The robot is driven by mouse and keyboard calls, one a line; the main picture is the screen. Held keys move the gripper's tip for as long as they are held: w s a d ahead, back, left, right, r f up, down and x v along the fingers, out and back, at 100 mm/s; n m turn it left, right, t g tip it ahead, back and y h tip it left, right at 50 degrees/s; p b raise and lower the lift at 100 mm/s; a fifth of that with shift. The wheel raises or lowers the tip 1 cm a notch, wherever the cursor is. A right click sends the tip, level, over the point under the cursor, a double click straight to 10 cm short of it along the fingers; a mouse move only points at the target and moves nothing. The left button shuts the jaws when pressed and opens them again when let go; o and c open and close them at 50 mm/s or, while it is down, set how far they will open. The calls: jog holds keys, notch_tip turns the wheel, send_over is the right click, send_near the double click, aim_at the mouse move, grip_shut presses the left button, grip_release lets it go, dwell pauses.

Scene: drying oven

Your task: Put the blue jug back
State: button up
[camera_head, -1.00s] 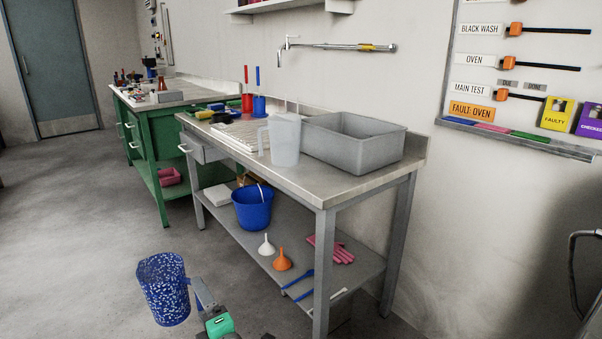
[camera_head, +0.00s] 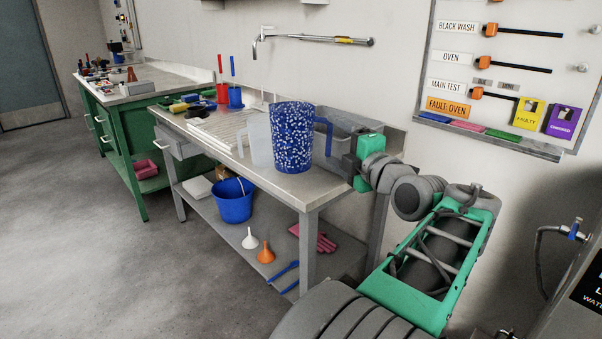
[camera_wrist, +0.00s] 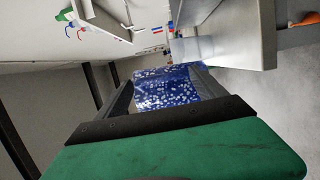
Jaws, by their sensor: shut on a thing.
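The blue jug (camera_head: 291,138) is blue with white speckles and has a blue handle on its right side. It is upright in the head view, in front of the steel bench (camera_head: 305,188). My gripper (camera_head: 338,150) comes from the right and is shut on the jug at its handle side. The jug hides part of the bench top and whether its base touches the bench cannot be told. In the wrist view the speckled jug (camera_wrist: 167,88) shows beyond the green gripper body, between the fingers.
A translucent jug (camera_head: 259,146) stands behind the blue jug, partly hidden. A grey basin (camera_head: 340,125) is behind my gripper. A ribbed drainer (camera_head: 222,128) lies to the left. The lower shelf holds a blue bucket (camera_head: 233,200) and funnels. A wall tap (camera_head: 315,40) is above.

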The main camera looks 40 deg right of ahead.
jog(key=s+d+r, duration=0.2)
jog(key=s+r, duration=0.2)
jog(key=s, duration=0.2)
jog(key=w+d+f+b, duration=0.1)
jog(key=w+d+f, duration=0.1)
jog(key=w+f, duration=0.4)
jog(key=w+d+f+b, duration=0.1)
jog(key=w+d+f, duration=0.2)
jog(key=w+f, duration=0.3)
jog(key=shift+d+f, duration=0.35)
jog(key=shift+f, duration=0.3)
jog(key=shift+w+f+b, duration=0.1)
jog(key=shift+f+b, duration=0.15)
jog(key=shift+b, duration=0.05)
jog(key=o, duration=2)
jog(key=shift+o, duration=0.2)
